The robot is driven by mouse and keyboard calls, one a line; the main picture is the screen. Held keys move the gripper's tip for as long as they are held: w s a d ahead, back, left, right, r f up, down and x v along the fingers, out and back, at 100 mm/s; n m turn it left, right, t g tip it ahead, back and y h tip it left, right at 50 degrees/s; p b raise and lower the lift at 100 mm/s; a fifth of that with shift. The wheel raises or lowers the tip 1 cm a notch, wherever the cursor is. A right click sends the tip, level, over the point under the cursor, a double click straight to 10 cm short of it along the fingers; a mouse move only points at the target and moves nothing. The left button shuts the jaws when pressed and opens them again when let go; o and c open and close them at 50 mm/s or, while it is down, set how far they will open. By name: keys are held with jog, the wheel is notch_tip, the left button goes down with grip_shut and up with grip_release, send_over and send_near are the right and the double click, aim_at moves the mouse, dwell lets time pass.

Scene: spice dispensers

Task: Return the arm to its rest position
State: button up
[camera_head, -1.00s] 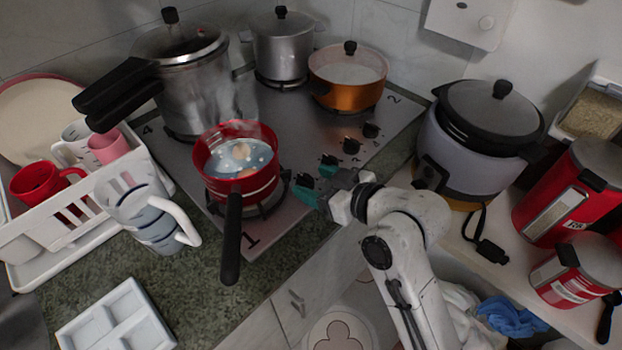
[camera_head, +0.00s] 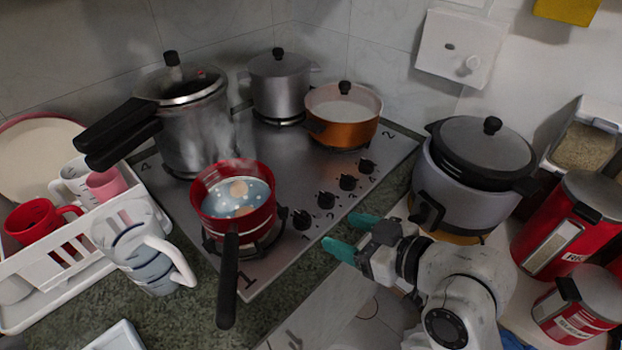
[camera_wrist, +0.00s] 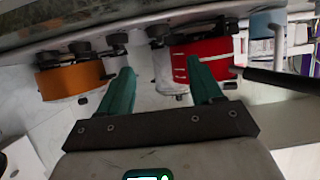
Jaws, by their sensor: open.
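My gripper (camera_head: 337,230) is in front of the stove's right front edge, to the right of the red saucepan. Its two teal fingers are apart, with nothing between them. In the wrist view, the open fingers (camera_wrist: 158,68) also show empty. My white arm (camera_head: 465,285) is bent at the lower right, in front of the rice cooker. The stove (camera_head: 280,160) has several black knobs (camera_head: 326,200) close to the fingertips. The red saucepan (camera_head: 250,222) holds liquid with round pieces, with faint steam above it. Its black handle points to the front.
The rice cooker (camera_head: 460,195) stands close behind my arm. Red canisters (camera_head: 552,240) stand at the right. A white dish rack (camera_head: 60,250) and a measuring jug (camera_head: 143,250) are at the left. An orange pot (camera_head: 345,128) and a pressure cooker (camera_head: 190,135) stand on the stove.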

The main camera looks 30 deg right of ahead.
jog(key=s+d+f+m+g+h, duration=0.2)
jog(key=s+f+g, duration=0.3)
jog(key=s+f, duration=0.4)
jog(key=s+d+f+m+g+h, duration=0.2)
jog(key=s+f+g, duration=0.4)
jog(key=s+f, duration=0.4)
jog(key=shift+s+f+g+h, duration=0.25)
jog(key=shift+f+g+h, duration=0.05)
jog(key=shift+f, duration=0.65)
jog(key=shift+d, duration=0.1)
